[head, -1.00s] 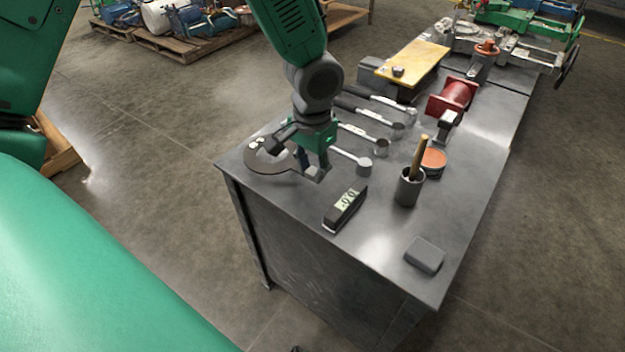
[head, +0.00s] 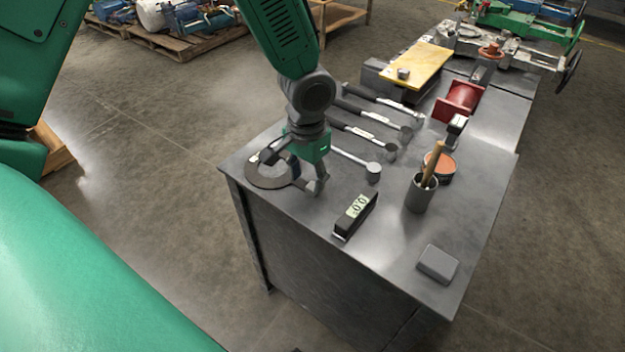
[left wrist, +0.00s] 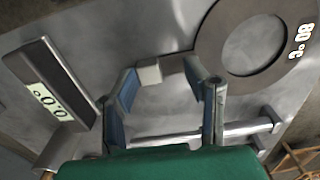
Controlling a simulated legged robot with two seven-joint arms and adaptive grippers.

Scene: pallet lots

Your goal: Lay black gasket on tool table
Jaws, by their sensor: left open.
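The black gasket (head: 256,180), a flat dark ring, lies on the near left corner of the grey tool table (head: 405,250). In the left wrist view the gasket (left wrist: 262,84) shows at the upper right, with white "80 °C" marking on its band. My left gripper (head: 291,173) is low over the table beside the gasket, its fingers apart. My right gripper is not in view.
A black meter (head: 355,215) with a lit display lies near the gripper. Several long-handled tools (head: 355,163) lie behind it. A grey cup (head: 421,194) with a wooden handle, an orange-topped tin (head: 440,168), a grey block (head: 437,264) and a red spool (head: 459,102) stand rightward.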

